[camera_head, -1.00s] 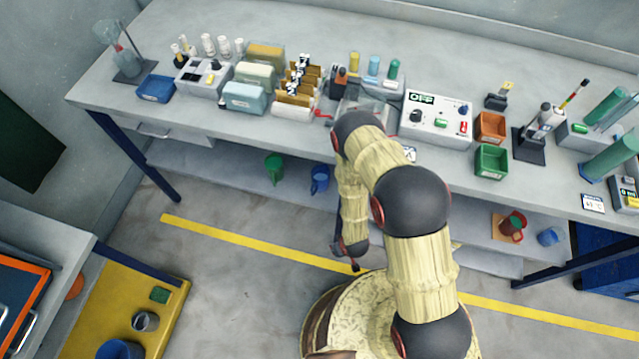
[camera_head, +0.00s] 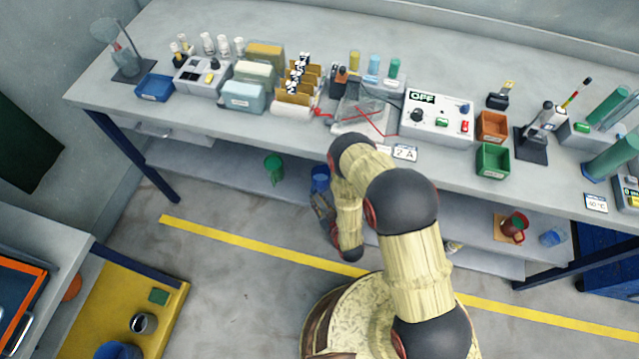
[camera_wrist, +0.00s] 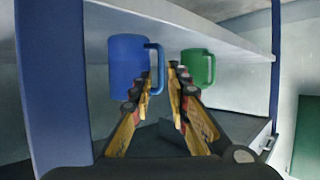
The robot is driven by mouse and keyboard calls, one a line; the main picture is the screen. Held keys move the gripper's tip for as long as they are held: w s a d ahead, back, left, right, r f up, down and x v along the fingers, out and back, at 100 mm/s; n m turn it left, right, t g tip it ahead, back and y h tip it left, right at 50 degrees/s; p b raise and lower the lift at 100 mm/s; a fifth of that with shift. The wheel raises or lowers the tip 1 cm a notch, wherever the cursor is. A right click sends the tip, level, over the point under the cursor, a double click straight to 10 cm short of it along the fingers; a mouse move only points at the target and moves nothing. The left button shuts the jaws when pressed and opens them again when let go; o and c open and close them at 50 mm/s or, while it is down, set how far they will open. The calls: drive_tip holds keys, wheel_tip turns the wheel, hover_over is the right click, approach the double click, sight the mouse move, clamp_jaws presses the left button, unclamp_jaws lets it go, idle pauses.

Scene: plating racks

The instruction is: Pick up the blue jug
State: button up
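The blue jug (camera_head: 320,178) stands on the low shelf under the bench, partly hidden by my gripper and arm in the head view. In the wrist view the blue jug (camera_wrist: 128,68) is just ahead, left of centre, with its handle on its right side. My gripper (camera_wrist: 159,76) is open, its two fingers pointing at the handle. The handle shows between the fingertips, but I cannot tell whether it lies within their reach. In the head view my gripper (camera_head: 321,204) is in front of the shelf, close to the jug.
A green jug (camera_head: 273,168) stands left of the blue one, and behind the right fingertip in the wrist view (camera_wrist: 198,66). The bench top (camera_head: 225,125) overhangs the low shelf (camera_head: 215,165). A red jug (camera_head: 514,228) and another blue vessel (camera_head: 552,238) are farther right.

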sight(312, 193)
drive_tip(key=b+x, duration=0.1)
drive_tip(key=x, duration=0.3)
drive_tip(key=shift+w+a+f+b, duration=0.1)
drive_tip(key=shift+w+a+b, duration=0.05)
drive_tip(key=shift+b, duration=0.15)
drive_tip(key=shift+c, duration=0.5)
clamp_jaws()
